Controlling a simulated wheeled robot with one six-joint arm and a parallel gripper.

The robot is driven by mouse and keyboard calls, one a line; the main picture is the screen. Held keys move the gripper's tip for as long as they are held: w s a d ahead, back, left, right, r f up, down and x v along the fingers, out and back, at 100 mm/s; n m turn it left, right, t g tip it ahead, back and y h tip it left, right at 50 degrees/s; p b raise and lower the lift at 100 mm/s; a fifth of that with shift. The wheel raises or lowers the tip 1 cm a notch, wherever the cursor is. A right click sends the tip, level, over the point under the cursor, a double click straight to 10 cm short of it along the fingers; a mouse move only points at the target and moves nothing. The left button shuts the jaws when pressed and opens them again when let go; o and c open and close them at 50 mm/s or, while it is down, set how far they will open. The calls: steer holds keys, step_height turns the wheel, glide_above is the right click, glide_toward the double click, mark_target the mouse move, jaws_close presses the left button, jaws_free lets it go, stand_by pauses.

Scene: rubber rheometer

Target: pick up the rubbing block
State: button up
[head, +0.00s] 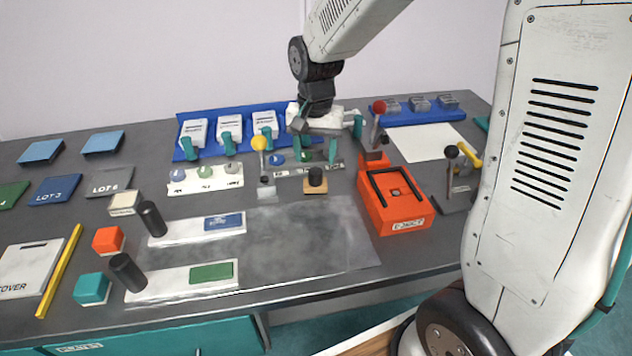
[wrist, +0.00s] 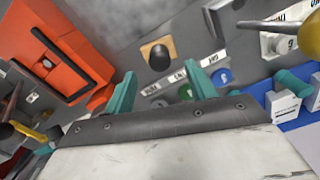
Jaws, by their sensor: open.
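A small wooden block with a black knob, which looks like the rubbing block (head: 316,182), stands on the dark bench just behind the grey sheet. In the wrist view the block (wrist: 169,44) lies beyond the fingertips, roughly between their lines, with its knob toward the camera. My gripper (head: 316,150) hangs above the bench behind the block, with its teal fingers apart and nothing between them. It also shows open in the wrist view (wrist: 158,75). The gripper and block look apart.
An orange device (head: 397,202) with black rails stands right of the block. A yellow-knobbed lever (head: 260,146) stands close on its left, and a red-knobbed lever (head: 378,110) rises behind the device. A labelled strip (head: 290,172) lies behind the block.

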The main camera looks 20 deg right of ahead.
mark_target(315, 170)
step_height(315, 170, down, 6)
steer(key=shift+w+d+f, duration=0.1)
steer(key=shift+w+f, duration=0.05)
steer(key=shift+f, duration=0.05)
steer(key=shift+c, duration=0.4)
steer(key=c, duration=1.1)
steer(key=shift+r, duration=0.2)
